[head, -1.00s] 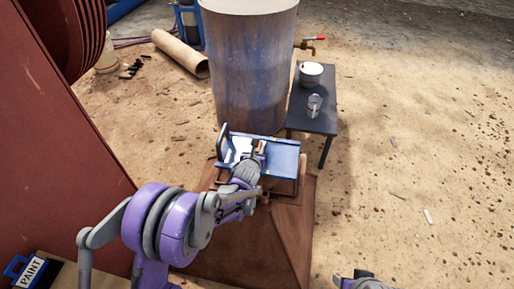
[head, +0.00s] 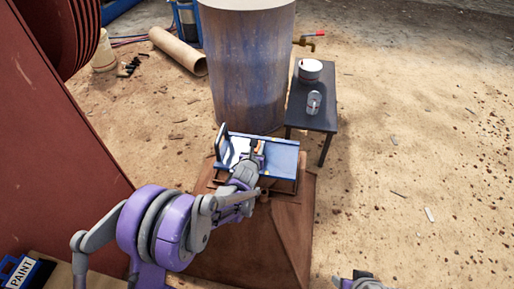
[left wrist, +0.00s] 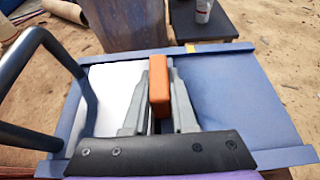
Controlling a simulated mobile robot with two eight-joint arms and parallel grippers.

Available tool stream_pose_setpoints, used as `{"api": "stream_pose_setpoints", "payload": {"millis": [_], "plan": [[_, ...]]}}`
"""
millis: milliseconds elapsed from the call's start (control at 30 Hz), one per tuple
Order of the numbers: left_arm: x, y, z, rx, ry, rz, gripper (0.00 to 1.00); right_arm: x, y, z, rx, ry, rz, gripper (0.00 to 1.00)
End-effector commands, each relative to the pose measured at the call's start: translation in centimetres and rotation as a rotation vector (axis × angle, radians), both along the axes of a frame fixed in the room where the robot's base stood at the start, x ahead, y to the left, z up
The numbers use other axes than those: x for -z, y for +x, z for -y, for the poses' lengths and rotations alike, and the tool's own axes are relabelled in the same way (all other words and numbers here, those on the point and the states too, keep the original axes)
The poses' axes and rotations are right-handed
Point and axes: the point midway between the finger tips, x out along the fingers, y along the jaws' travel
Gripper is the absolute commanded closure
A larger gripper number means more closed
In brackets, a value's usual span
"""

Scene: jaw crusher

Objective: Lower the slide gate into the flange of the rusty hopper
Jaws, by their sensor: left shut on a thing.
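The slide gate (head: 284,160) is a blue plate with raised edges, a white patch and an upright bar handle (head: 221,139) at its left end. My left gripper (head: 258,150) is shut on the gate's orange grip, which stands between the fingers in the left wrist view (left wrist: 159,88). The gate looks roughly level over the top of the rusty hopper (head: 285,225). The hopper's flange is mostly hidden under the gate and my arm, so I cannot tell the gap or any contact. My right gripper (head: 362,280) shows only partly at the bottom edge.
A large rusty blue drum (head: 249,75) stands just behind the hopper. A dark table (head: 318,118) with a white bucket (head: 310,70) and a can (head: 314,102) is to its right. A red machine wall (head: 62,150) rises at left. Sandy ground at right is mostly clear.

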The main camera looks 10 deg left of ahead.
Motion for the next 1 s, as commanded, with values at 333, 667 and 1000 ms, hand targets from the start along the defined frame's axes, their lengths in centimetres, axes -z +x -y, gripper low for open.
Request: {"api": "stream_pose_setpoints", "payload": {"millis": [333, 667, 1000], "plan": [[2.4, 0.1, 0.0, 0.003, 0.001, 0.003, 1.00, 2.3, 0.4, 0.0, 0.000, 0.000, -0.005, 0.45], [4.5, 0.1, 0.0, 0.001, 0.000, 0.003, 1.00, 3.6, 0.6, 0.0, 0.000, 0.000, -0.005, 0.45], [6.5, 0.0, 0.0, 0.001, 0.000, 0.004, 1.00, 4.0, 0.7, 0.0, 0.000, 0.000, -0.004, 0.45]]}}
